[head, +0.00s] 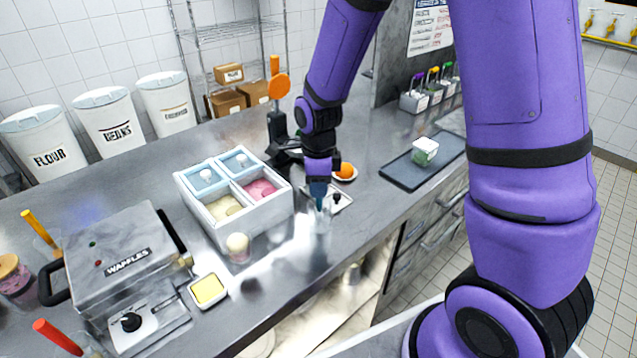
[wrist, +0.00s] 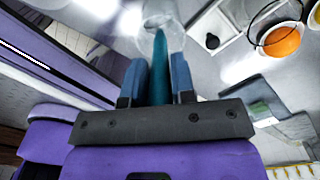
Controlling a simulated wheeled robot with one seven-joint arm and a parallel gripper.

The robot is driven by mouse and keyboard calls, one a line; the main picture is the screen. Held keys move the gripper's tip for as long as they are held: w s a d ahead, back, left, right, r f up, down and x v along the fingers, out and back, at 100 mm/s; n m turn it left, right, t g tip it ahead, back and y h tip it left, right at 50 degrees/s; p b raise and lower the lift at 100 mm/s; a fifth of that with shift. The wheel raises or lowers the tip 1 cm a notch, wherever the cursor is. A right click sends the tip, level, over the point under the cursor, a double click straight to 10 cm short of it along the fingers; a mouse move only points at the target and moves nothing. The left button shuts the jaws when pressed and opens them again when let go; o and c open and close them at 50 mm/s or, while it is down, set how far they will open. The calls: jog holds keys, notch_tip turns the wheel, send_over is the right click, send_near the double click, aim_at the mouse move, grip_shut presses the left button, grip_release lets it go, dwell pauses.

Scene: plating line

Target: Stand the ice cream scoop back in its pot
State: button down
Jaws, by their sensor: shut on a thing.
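The ice cream scoop shows as a teal handle (wrist: 160,62) between the two blue fingers of my gripper (wrist: 160,82) in the wrist view. My gripper is shut on this handle. In the head view my gripper (head: 319,190) points down over the counter's front part. The clear pot (head: 320,222) stands on the counter right below it, and it also shows in the wrist view (wrist: 176,38). The handle's far end overlaps the pot in the wrist view. I cannot tell how deep the scoop is in the pot, and its head is not clearly visible.
An ice cream tub (head: 247,227) and a clear cup with a pale ball (head: 238,247) stand left of the pot. A waffle maker (head: 122,262) is further left. The counter's front edge is near.

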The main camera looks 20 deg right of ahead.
jog(key=c, duration=0.9)
grip_release()
jog(key=shift+o, duration=0.2)
notch_tip(320, 180, up, 10)
jog(key=shift+r, duration=0.45)
jog(key=shift+s+d+r, duration=0.1)
jog(key=shift+r, duration=0.2)
jog(key=s+d+r+n+t, duration=0.2)
jog(key=s+d+r+n, duration=0.1)
jog(key=s+r+n, duration=0.5)
jog(key=s+d+r+n+t, duration=0.3)
jog(key=s+r+n, duration=0.5)
jog(key=s+n, duration=0.5)
jog(key=shift+d+n, duration=0.45)
jog(key=shift+n, duration=0.35)
